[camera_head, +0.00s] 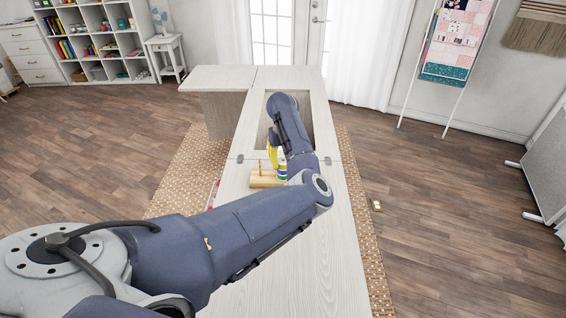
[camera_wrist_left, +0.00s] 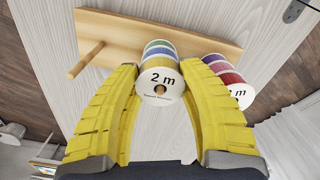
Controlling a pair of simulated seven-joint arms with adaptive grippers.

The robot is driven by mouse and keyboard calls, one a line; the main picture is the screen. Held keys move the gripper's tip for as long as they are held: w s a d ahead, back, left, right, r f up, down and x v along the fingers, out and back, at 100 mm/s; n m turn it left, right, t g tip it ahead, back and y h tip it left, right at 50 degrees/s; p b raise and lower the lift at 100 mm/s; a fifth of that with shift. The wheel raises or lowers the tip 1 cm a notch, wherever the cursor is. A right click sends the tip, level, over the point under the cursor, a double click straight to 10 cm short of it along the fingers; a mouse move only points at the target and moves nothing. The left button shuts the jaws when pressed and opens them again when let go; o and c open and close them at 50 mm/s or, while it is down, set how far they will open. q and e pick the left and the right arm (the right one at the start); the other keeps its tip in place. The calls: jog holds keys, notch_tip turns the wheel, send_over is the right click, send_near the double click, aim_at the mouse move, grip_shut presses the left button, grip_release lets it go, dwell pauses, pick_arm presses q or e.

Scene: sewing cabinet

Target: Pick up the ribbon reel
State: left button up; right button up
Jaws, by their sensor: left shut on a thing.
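My left gripper (camera_wrist_left: 161,78) has its yellow fingers shut on a ribbon reel (camera_wrist_left: 160,88) with a white "2 m" face and a yellow edge. Blue, purple and green reels (camera_wrist_left: 158,50) show just behind it, in line with it. A second group of reels (camera_wrist_left: 230,80), red and purple with another "2 m" face, is beside the right finger. The wooden stand (camera_wrist_left: 200,42) lies behind the reels, with a bare peg (camera_wrist_left: 86,60) at left. In the head view the stand (camera_head: 264,180) is on the cabinet top, and my arm partly hides the gripper and reels.
The pale cabinet top (camera_head: 335,245) is clear in front and to the right of the stand. A recessed opening (camera_head: 262,125) lies beyond it. A red item (camera_head: 213,194) is at the left edge. A small gold object (camera_head: 376,205) is to the right of the cabinet.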

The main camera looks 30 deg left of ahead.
aim_at(283, 158)
pick_arm(q)
notch_tip(283, 158, up, 20)
dwell(0.7)
jog(key=shift+f, duration=0.1)
